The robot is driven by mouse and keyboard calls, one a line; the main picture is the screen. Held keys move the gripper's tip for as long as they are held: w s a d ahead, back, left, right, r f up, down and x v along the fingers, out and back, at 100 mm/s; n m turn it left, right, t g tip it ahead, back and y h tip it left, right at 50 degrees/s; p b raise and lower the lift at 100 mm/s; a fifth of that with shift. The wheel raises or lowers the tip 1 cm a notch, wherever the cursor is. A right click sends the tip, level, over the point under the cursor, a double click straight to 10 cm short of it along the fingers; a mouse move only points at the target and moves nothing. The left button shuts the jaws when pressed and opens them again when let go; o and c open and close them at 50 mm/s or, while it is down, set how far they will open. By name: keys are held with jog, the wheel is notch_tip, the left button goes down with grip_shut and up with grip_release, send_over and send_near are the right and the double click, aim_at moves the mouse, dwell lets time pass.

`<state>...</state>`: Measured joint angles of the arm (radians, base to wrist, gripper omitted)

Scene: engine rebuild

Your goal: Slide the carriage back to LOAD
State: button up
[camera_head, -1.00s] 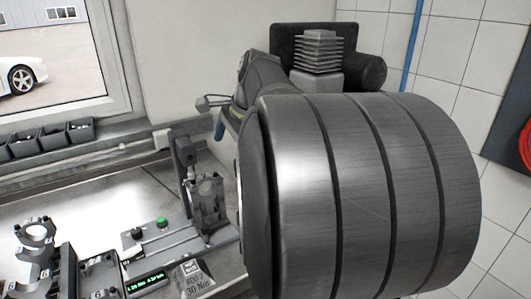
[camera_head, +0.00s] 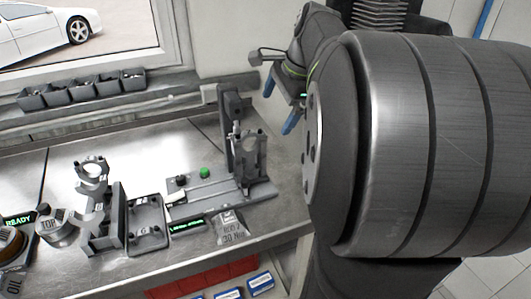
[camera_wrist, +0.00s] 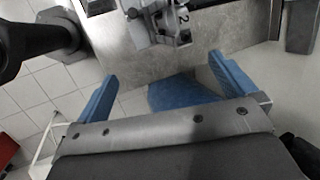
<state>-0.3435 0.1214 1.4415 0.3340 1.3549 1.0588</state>
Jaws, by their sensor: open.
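The grey press rig has a flat base (camera_head: 210,198) with slide rails, on the bench in the head view. The carriage, a dark upright fixture (camera_head: 249,158), appears to stand at the right end of the rails, by a tall post (camera_head: 230,115). Its exact stop is hard to tell. My gripper (camera_head: 279,110) has blue fingers and is open and empty, up and right of the carriage, apart from it. In the wrist view my gripper (camera_wrist: 165,88) has its fingers wide apart, with rig parts (camera_wrist: 160,22) beyond them at the top.
A green button (camera_head: 204,172) and dark knob (camera_head: 181,180) sit behind the rails. A weight-like block (camera_head: 228,228) stands in front. Left are a holder stand (camera_head: 97,205), a tray (camera_head: 147,225) and a READY display (camera_head: 18,220). Bins (camera_head: 85,90) line the back.

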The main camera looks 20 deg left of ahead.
jog(key=shift+c, duration=0.2)
jog(key=c, duration=0.4)
jog(key=s+a+n, duration=0.1)
jog(key=a+f+n+h, duration=0.1)
jog(key=s+a+n+g, duration=0.1)
jog(key=n, duration=0.1)
jog(key=shift+s+f+h, duration=0.3)
jog(key=shift+s+h, duration=0.05)
jog(key=shift+h, duration=0.05)
jog(key=c, duration=0.8)
jog(key=shift+o, duration=0.2)
jog(key=n+h, duration=0.3)
jog(key=n, duration=0.2)
send_over(244, 180)
notch_tip(244, 180, down, 3)
notch_tip(244, 180, down, 17)
jog(key=shift+w+d+f, duration=0.1)
jog(key=shift+f, duration=0.05)
grip_shut()
